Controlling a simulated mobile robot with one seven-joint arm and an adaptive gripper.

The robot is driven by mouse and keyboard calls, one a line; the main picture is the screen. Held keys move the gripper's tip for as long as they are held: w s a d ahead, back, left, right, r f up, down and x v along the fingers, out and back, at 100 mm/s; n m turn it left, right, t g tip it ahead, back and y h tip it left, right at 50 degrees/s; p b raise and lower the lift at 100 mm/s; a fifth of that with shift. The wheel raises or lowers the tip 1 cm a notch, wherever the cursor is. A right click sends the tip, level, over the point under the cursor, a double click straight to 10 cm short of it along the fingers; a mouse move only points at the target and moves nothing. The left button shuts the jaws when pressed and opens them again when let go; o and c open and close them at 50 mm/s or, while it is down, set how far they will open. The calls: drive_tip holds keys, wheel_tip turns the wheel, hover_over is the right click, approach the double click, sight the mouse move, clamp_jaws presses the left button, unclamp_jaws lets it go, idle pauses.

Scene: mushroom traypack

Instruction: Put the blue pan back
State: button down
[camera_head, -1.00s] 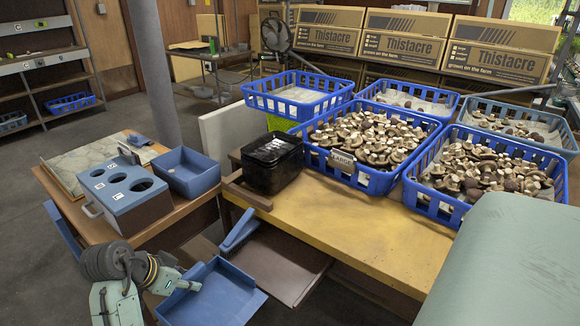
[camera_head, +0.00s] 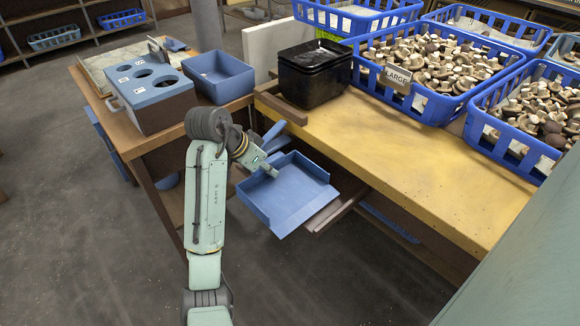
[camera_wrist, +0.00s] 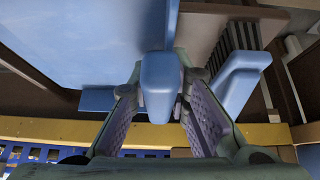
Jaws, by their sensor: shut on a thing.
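The blue pan (camera_head: 290,193) is a shallow open tray with raised sides. It hangs in the air in front of the yellow table's left end, below the tabletop. My gripper (camera_head: 266,168) is shut on its handle at the pan's left side. In the wrist view, the blue handle (camera_wrist: 160,78) sits between the two fingers of my gripper (camera_wrist: 160,92), and the flat pan (camera_wrist: 75,40) fills the upper left. A second blue handle-like piece (camera_wrist: 238,82) stands right of the fingers, apart from them. It shows behind the pan at the table's end (camera_head: 274,135).
The yellow table (camera_head: 400,150) carries stacked black trays (camera_head: 312,80) and blue crates of mushrooms (camera_head: 425,100). The brown table (camera_head: 160,150) at left holds a blue box with holes (camera_head: 150,100) and a blue bin (camera_head: 220,78). The floor (camera_head: 90,240) at left is clear.

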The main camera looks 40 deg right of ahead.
sight(292, 163)
drive_tip(key=d, duration=0.3)
drive_tip(key=shift+w+d+r, duration=0.1)
drive_tip(key=shift+d, duration=0.1)
drive_tip(key=d, duration=0.1)
drive_tip(key=d+b, duration=0.1)
drive_tip(key=d, duration=0.2)
drive_tip(key=shift+w+d+f+b, duration=0.1)
drive_tip(key=shift+w+f+b, duration=0.05)
drive_tip(key=shift+f+b, duration=0.65)
drive_tip(key=shift+b, duration=0.1)
drive_tip(key=shift+a, duration=0.2)
drive_tip(key=shift+r, duration=0.1)
drive_tip(key=shift+f, duration=0.2)
drive_tip(key=c, duration=1.5)
unclamp_jaws()
